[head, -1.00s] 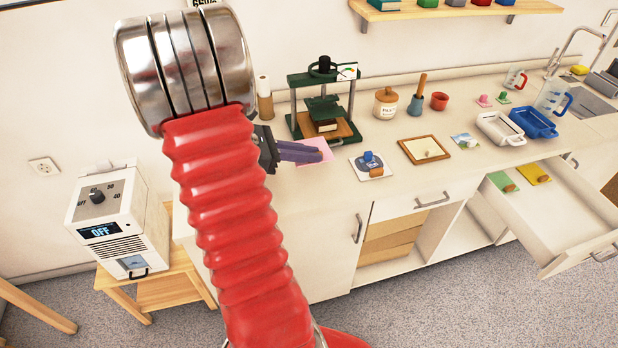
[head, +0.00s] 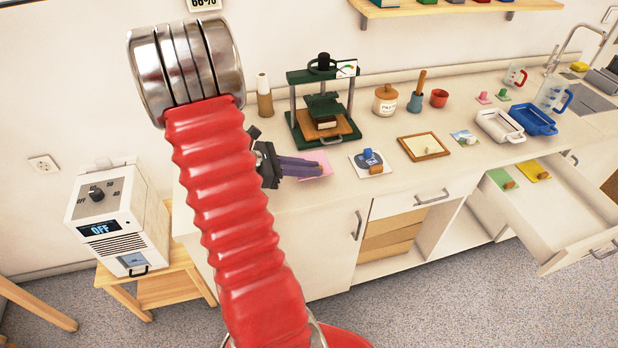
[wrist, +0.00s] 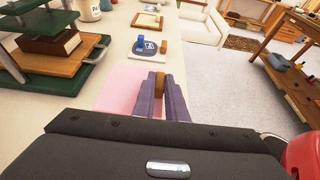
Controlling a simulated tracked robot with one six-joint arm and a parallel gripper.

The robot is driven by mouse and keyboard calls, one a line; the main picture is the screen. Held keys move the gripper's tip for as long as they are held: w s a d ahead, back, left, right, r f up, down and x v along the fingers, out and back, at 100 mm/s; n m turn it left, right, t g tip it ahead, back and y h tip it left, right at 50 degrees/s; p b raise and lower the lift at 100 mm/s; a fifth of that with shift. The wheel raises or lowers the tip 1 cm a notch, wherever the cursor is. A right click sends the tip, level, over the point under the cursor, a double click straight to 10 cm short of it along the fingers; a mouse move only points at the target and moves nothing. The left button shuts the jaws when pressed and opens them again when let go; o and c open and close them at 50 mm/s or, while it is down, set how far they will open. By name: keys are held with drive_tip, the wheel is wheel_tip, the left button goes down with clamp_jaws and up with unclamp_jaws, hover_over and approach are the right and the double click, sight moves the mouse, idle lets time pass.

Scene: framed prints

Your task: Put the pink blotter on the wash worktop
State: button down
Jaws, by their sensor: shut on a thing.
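The pink blotter (wrist: 112,92) is a flat pink sheet with a brown wooden knob (wrist: 160,82). In the wrist view my gripper (wrist: 161,88) has its purple fingers closed on that knob. In the head view my gripper (head: 322,168) and the blotter (head: 318,159) are over the left end of the pale worktop (head: 330,198), in front of the green press. The fingers cover much of the blotter there. I cannot tell whether the sheet touches the surface. The worktop runs right to the sink (head: 585,97).
A green press (head: 322,100) stands just behind the blotter. A white tile with a blue knob (head: 371,163) lies close to its right. Farther right are a framed board (head: 424,147), white tray (head: 499,127) and blue tray (head: 534,120). An open drawer (head: 560,208) holds green and yellow sheets.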

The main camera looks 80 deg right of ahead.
sight(309, 178)
drive_tip(key=shift+f, duration=1.9)
drive_tip(key=shift+f, duration=0.1)
drive_tip(key=c, duration=1.8)
unclamp_jaws()
drive_tip(key=shift+v, duration=3.8)
drive_tip(key=shift+s, duration=0.15)
